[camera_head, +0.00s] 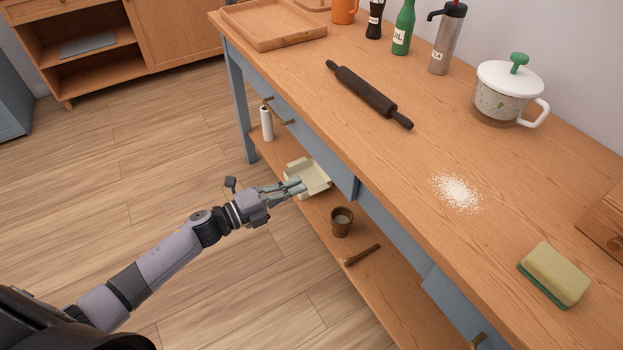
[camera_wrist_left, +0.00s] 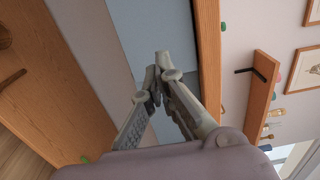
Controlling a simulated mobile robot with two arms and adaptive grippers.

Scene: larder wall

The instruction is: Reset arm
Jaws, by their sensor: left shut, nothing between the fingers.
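My left gripper (camera_head: 298,186) is shut and empty. In the head view it is in front of the counter, over a cream tray (camera_head: 316,178) on the lower shelf as seen from above; I cannot tell whether they touch. In the left wrist view the fingertips (camera_wrist_left: 160,62) meet in front of the counter's blue-grey front (camera_wrist_left: 155,30). My left arm reaches in from the lower left of the head view. My right gripper is not in view.
The wooden counter (camera_head: 400,170) holds a rolling pin (camera_head: 368,94), white powder (camera_head: 457,193), a sponge (camera_head: 555,274), a lidded mug (camera_head: 505,92) and several bottles. A brown cup (camera_head: 341,222) and a wooden stick (camera_head: 362,255) are on the lower shelf. The floor at left is clear.

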